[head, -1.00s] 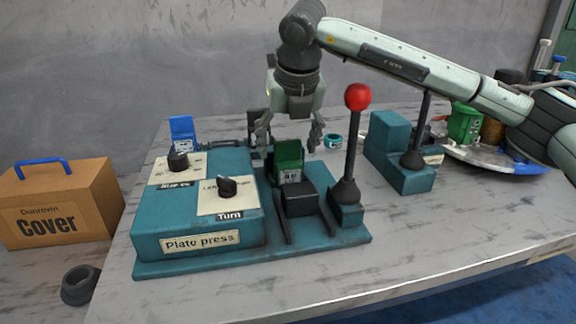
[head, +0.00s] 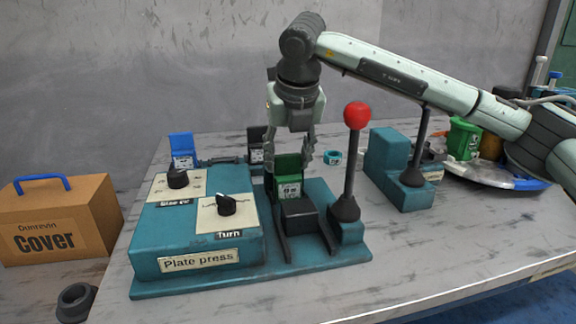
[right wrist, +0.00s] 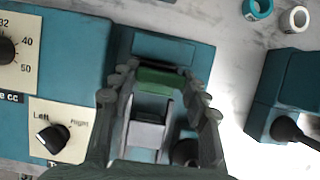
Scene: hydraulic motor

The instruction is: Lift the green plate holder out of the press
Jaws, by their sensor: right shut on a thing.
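The green plate holder (head: 289,188) stands upright in the teal plate press (head: 200,226), behind the black block on its slide. My right gripper (head: 288,158) comes down from above, with its fingers on either side of the holder's top, and is shut on it. In the right wrist view the holder's green top edge (right wrist: 160,78) lies between the two fingers (right wrist: 158,98). The holder sits low in the press, and its bottom is hidden. My left gripper is not in view.
A lever with a red knob (head: 357,116) stands close right of the gripper. A blue holder (head: 183,148) and a black holder (head: 256,150) stand behind the press. A cardboard cover box (head: 60,220) is at left. The table's front right is clear.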

